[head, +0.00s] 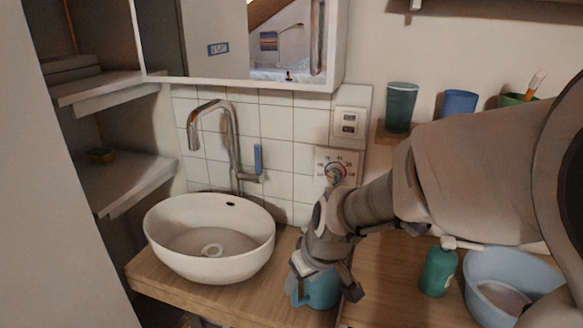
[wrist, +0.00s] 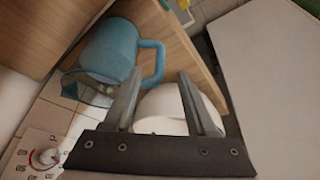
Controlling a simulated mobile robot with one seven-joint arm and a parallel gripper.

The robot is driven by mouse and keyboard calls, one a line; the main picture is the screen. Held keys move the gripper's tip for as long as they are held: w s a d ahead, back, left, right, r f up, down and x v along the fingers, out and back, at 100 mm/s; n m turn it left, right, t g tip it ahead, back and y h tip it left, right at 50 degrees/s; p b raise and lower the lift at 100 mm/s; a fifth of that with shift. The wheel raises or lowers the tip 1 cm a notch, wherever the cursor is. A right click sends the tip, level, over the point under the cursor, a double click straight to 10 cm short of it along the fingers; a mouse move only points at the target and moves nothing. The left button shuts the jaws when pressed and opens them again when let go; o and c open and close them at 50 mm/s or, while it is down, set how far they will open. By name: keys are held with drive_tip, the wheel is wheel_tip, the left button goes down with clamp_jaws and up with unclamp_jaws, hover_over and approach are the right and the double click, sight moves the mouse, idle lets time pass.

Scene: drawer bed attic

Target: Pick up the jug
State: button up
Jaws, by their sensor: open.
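The jug (head: 322,294) is blue and stands on the wooden counter to the right of the white basin. In the head view my gripper (head: 324,289) is over it and hides its upper part. In the wrist view the jug (wrist: 108,50) is at the upper left, with its handle (wrist: 158,62) pointing right towards the fingers. My gripper (wrist: 161,74) is open, with nothing between its fingers. The handle end is close to the fingertips; I cannot tell whether they touch.
The white basin (head: 168,236) and its tap (head: 232,145) stand to the left. A green bottle (head: 438,272) and a light blue tub (head: 482,262) are at the right on the wooden counter (head: 380,275). Cups (head: 402,106) stand on a small wall shelf. A tiled wall is behind.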

sight(297, 289)
drive_tip(key=b+x, duration=0.1)
drive_tip(key=x, duration=0.7)
drive_tip(key=shift+w+f+b, duration=0.1)
drive_tip(key=shift+b, duration=0.3)
clamp_jaws()
idle(1.1)
